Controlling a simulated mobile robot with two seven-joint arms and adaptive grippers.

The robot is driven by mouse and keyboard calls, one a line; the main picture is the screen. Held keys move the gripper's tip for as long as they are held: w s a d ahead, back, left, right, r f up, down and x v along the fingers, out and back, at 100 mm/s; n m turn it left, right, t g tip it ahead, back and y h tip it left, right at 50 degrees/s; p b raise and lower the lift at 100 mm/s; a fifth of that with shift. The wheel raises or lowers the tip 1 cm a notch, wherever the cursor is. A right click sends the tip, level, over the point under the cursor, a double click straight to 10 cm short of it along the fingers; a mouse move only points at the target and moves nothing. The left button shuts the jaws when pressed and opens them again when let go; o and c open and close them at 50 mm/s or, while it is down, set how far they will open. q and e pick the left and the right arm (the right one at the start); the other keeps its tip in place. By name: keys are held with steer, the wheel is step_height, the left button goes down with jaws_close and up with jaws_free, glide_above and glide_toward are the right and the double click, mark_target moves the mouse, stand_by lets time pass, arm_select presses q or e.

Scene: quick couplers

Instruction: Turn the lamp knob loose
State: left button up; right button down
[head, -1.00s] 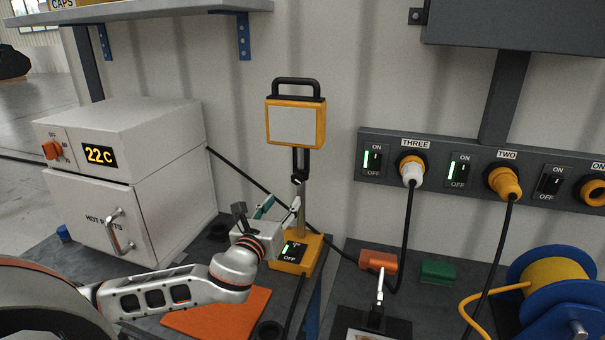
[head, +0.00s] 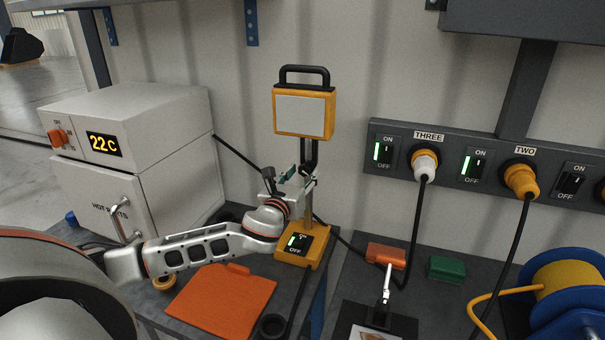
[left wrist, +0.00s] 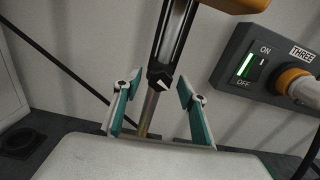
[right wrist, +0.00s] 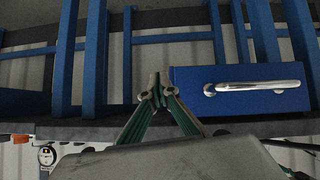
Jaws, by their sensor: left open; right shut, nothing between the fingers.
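The work lamp (head: 303,112) stands upright on a yellow base (head: 290,258), its yellow-framed panel on a dark bracket above a metal post. In the left wrist view, a black knob or collar with a white mark (left wrist: 160,78) sits where the bracket meets the post. My left gripper (head: 301,178) is at knob height beside the post. Its two teal-padded fingers are open, one on each side of the post, with visible gaps in the left wrist view (left wrist: 158,92). In the head view the knob is largely hidden by the fingers. My right gripper (right wrist: 158,88) is shut and empty.
A white oven (head: 135,150) stands left of the lamp. An orange mat (head: 222,300) lies in front. A socket panel (head: 450,172) with plugged cables is at right, above orange (head: 386,256) and green (head: 446,268) blocks. A blue drawer (right wrist: 240,92) faces my right gripper.

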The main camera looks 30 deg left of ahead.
arm_select(q)
steer(key=c, duration=1.1)
